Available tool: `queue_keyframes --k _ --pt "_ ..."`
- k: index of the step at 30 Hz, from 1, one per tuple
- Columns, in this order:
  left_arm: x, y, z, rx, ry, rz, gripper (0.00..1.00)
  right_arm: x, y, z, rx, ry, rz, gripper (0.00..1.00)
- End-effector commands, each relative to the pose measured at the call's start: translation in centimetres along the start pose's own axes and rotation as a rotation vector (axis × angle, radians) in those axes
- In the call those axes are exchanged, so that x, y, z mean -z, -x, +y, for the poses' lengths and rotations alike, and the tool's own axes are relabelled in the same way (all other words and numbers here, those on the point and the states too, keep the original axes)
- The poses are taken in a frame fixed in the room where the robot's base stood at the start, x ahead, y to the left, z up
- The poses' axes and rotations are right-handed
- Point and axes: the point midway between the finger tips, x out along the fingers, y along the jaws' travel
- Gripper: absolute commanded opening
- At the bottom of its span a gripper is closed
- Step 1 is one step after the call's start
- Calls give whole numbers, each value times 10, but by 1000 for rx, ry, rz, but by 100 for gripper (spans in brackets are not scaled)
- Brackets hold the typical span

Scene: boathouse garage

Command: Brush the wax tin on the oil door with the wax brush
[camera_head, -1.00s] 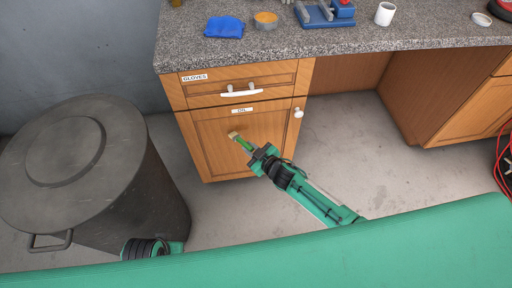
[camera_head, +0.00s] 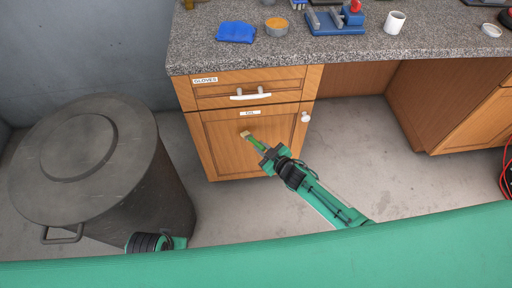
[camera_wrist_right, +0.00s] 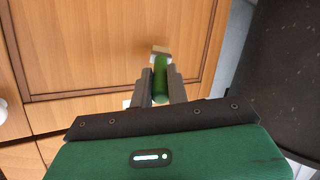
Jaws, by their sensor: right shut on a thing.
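The wax tin (camera_head: 276,26), a round open tin with orange contents, stands on the counter above the cabinet, not on the door. The oil door (camera_head: 228,145) is a shut wooden door with a small label and a white knob at its upper right; it also fills much of the right wrist view (camera_wrist_right: 100,55). My right gripper (camera_head: 268,155) is shut on the green handle of the wax brush (camera_head: 252,141). The pale bristles point at the door's upper part; I cannot tell whether they touch it. The brush (camera_wrist_right: 161,72) shows between the fingers in the wrist view. My left gripper is out of view.
The gloves drawer (camera_head: 250,90) above the door is shut. A blue cloth (camera_head: 236,33), a blue vise-like tool (camera_head: 335,20) and a white mug (camera_head: 394,22) are on the counter (camera_head: 210,57). A large dark bin (camera_head: 95,160) stands left of the cabinet.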

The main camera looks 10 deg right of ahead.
Motion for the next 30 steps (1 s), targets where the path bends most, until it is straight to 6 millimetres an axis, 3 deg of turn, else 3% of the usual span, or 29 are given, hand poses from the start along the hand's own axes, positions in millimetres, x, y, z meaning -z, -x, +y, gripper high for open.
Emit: queue_keyframes --k 21,30 --pt "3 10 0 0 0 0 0 -17 22 37 0 0 0 0" --pt "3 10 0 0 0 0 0 -18 23 38 0 -1 0 0"
